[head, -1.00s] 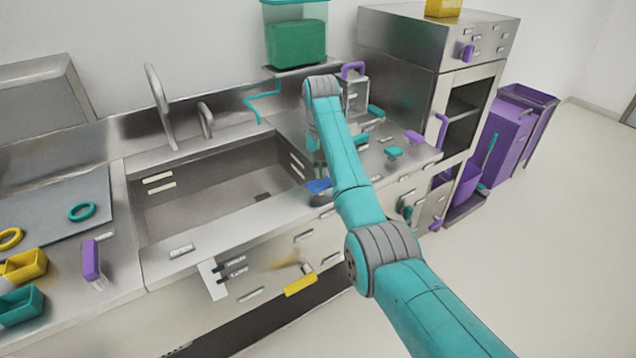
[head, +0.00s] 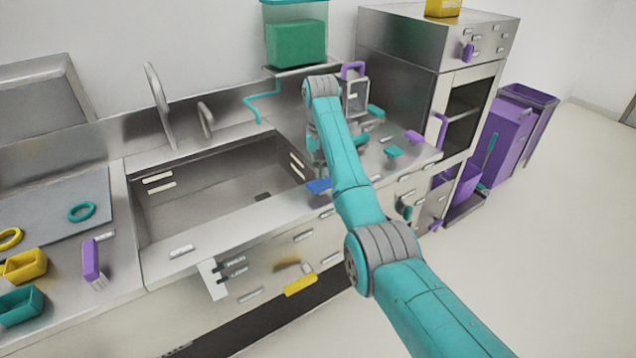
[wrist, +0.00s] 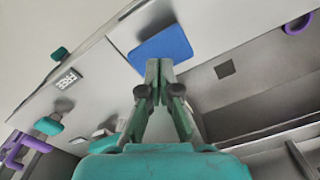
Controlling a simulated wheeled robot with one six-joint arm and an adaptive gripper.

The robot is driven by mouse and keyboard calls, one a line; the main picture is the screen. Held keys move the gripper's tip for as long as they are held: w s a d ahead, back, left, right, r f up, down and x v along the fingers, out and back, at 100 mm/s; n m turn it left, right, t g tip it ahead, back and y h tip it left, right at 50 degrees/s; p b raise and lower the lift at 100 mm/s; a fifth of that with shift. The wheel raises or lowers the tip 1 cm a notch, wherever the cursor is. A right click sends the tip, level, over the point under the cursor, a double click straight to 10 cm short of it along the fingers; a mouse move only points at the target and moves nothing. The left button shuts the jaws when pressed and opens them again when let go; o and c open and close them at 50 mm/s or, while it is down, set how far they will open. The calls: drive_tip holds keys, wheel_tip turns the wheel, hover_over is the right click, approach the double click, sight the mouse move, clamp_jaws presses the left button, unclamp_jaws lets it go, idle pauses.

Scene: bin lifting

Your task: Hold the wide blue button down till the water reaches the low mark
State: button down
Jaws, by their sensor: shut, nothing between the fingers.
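The wide blue button (head: 318,186) is on the counter's front strip, right of the sink. In the wrist view it is a flat blue pad (wrist: 161,47). My gripper (wrist: 159,68) is shut and empty, its fingertips at the pad's near edge in the picture; I cannot tell whether they touch it or whether it is pressed. In the head view my arm hides most of the gripper. The sink basin (head: 215,200) shows a bare grey floor and no clear water. Pale strips (head: 160,183) sit on its inner walls; their lettering is unreadable.
A clear tank with green contents (head: 296,42) stands on a shelf behind, with a teal pipe (head: 262,100) near it. A tall faucet (head: 158,105) rises behind the sink. Teal (head: 394,152) and purple (head: 414,137) pieces stand right of my arm. A yellow handle (head: 300,285) is below the counter.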

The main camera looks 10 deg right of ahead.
sight(320, 182)
drive_tip(key=shift+f, duration=0.3)
drive_tip(key=shift+f, duration=1.4)
idle(6.3)
